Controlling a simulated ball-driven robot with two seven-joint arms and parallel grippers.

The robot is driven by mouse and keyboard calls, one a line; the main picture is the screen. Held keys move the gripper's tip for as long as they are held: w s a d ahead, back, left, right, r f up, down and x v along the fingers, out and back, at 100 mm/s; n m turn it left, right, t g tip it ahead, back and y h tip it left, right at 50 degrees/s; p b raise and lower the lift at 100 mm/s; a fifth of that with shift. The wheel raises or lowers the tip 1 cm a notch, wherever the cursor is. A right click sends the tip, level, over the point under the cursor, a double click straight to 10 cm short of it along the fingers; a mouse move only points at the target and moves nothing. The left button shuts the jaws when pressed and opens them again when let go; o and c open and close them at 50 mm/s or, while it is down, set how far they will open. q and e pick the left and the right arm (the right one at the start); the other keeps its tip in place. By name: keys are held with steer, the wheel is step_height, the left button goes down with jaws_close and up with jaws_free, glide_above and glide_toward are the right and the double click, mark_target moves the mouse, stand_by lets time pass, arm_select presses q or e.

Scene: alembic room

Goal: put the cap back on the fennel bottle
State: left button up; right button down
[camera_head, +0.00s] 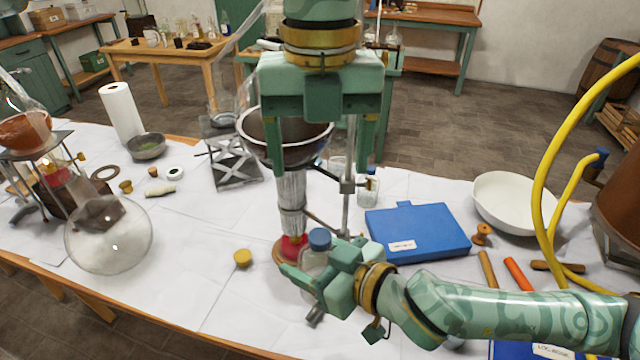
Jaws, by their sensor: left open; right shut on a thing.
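A clear glass bottle (313,262) with a blue cap (320,238) at its top stands near the front middle of the table. I cannot read a label on it, so I cannot tell if it is the fennel bottle. The cap appears to sit on the bottle's mouth. My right gripper (305,287) is shut on the bottle and hides its lower part. My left gripper (318,160) is open, fingers pointing down, above and apart from the cap. It overlaps the dark bowl in the picture.
Behind the bottle, a dark bowl (285,150) sits over a burner with a red part (292,246), beside a metal stand. A yellow knob (243,258) lies left. A blue case (418,232) and white basin (505,200) are right. A round flask (108,238) stands at left.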

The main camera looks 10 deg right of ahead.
arm_select(q)
step_height(320, 180, up, 4)
steer(key=shift+r, duration=0.1)
stand_by(0.7)
